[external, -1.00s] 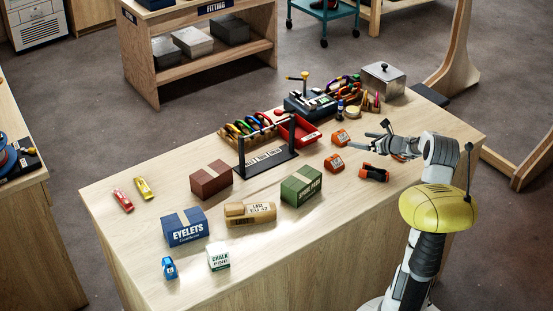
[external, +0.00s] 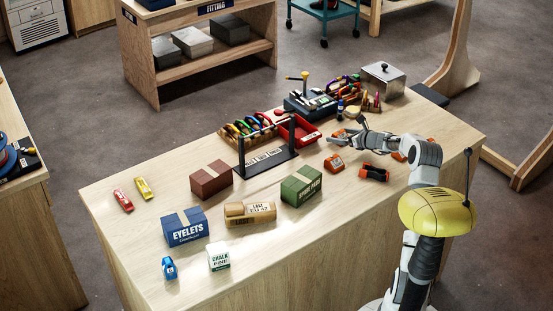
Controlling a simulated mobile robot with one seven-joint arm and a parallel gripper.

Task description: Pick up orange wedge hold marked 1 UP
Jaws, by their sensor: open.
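Several small orange pieces lie on the wooden workbench, and their markings are too small to read, so I cannot tell which is marked 1 UP. One orange block (external: 334,163) with a pale label sits in front of my gripper, clear of it. Another orange piece (external: 338,133) is partly hidden behind my fingers; I cannot tell whether they touch it. A third orange piece (external: 398,156) shows partly beside my forearm. My gripper (external: 346,134) is open, low over the bench, with nothing visibly held.
An orange-and-black item (external: 374,173) lies under my arm's near side. A green box (external: 301,186), black rack (external: 266,158), red tray (external: 299,130) and metal box (external: 383,79) stand around. The bench front right is clear.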

